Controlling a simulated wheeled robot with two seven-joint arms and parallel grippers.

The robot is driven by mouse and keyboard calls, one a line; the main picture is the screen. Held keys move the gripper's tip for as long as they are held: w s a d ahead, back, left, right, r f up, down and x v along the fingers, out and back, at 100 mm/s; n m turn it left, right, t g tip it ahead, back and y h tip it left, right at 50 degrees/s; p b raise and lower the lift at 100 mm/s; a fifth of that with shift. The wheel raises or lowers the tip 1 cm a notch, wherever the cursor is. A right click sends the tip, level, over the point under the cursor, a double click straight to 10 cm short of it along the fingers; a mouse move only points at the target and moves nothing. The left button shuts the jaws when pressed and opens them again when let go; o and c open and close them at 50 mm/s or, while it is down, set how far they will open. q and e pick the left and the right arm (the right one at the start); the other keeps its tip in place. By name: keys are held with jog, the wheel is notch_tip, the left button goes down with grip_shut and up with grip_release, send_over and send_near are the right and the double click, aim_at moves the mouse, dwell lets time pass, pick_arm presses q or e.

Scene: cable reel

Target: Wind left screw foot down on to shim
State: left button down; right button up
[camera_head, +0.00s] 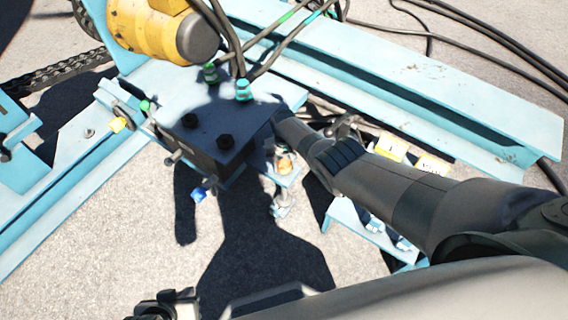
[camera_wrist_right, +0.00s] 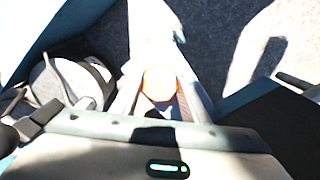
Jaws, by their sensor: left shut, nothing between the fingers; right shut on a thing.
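The screw foot shows below the blue bracket in the head view, with an orange round part (camera_head: 285,165) at the top and a pale foot (camera_head: 281,211) near the ground. My right gripper (camera_head: 283,155) comes down beside the dark block and is mostly hidden by its own arm. In the right wrist view the orange part (camera_wrist_right: 160,83) sits between the two fingers (camera_wrist_right: 160,100), which are shut on it. My left gripper (camera_head: 168,302) is shut and empty at the bottom edge of the head view, away from the foot. I cannot make out the shim.
A dark block (camera_head: 205,140) with two black bolts sits on the blue frame (camera_head: 180,90). A yellow motor (camera_head: 145,30) and cables stand behind. A blue knob (camera_head: 199,194) sticks out front. A blue stand (camera_head: 372,232) and yellow labels (camera_head: 390,147) lie right. The concrete at lower left is clear.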

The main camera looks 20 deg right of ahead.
jog(key=shift+m, duration=0.5)
jog(key=o, duration=1)
jog(key=shift+r, duration=0.1)
